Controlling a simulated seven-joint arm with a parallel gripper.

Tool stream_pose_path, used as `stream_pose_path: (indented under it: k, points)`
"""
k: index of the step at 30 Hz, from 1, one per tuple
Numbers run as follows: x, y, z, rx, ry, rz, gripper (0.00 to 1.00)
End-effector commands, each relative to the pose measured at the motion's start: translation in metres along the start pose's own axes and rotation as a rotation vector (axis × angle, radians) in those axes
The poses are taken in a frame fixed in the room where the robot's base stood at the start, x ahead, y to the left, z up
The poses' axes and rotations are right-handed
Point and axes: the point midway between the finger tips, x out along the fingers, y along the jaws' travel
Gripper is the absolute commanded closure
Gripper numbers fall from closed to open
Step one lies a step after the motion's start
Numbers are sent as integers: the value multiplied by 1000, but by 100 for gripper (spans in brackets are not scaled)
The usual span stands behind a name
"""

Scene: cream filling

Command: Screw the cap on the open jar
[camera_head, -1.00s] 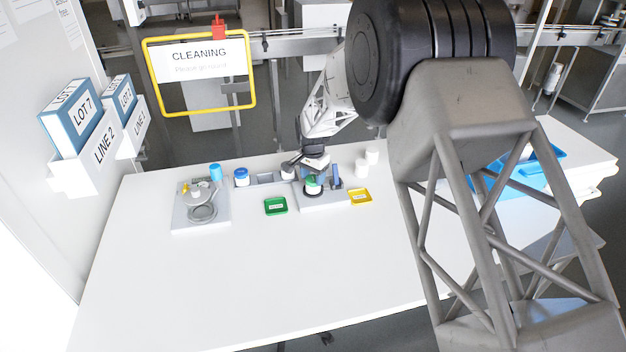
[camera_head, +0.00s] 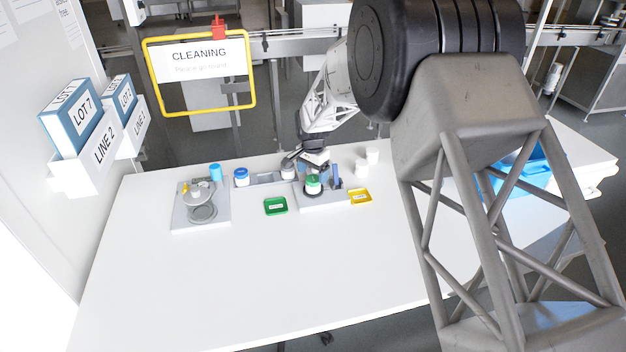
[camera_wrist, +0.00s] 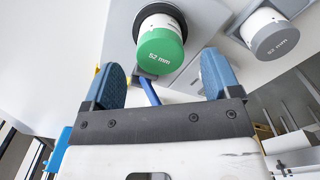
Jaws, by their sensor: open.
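A white jar (camera_wrist: 160,22) with a green cap (camera_wrist: 162,50) marked 52 mm stands in a round dark holder in the wrist view. The green cap also shows in the head view (camera_head: 313,180), seated on the jar top; I cannot tell how tight it is. My gripper (camera_wrist: 163,78) is open, its two blue fingers spread apart and empty. The cap is beyond the fingertips, centred roughly between them and not touched. In the head view my gripper (camera_head: 316,163) is just above and behind the green cap.
A grey-capped jar (camera_wrist: 268,38) stands beside it. A blue-capped jar (camera_head: 241,177), a blue cylinder (camera_head: 215,172) and a grey fixture (camera_head: 203,212) are further left. The front table is clear.

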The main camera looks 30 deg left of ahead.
Motion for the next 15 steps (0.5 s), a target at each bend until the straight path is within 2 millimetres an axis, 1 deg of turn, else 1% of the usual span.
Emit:
stream_pose_path:
  k: [1,9,15]
  points:
    - [-7,0,0,0,1,-1,17]
    - [-42,0,0,0,1,-1,17]
    - [-56,0,0,0,0,0,17]
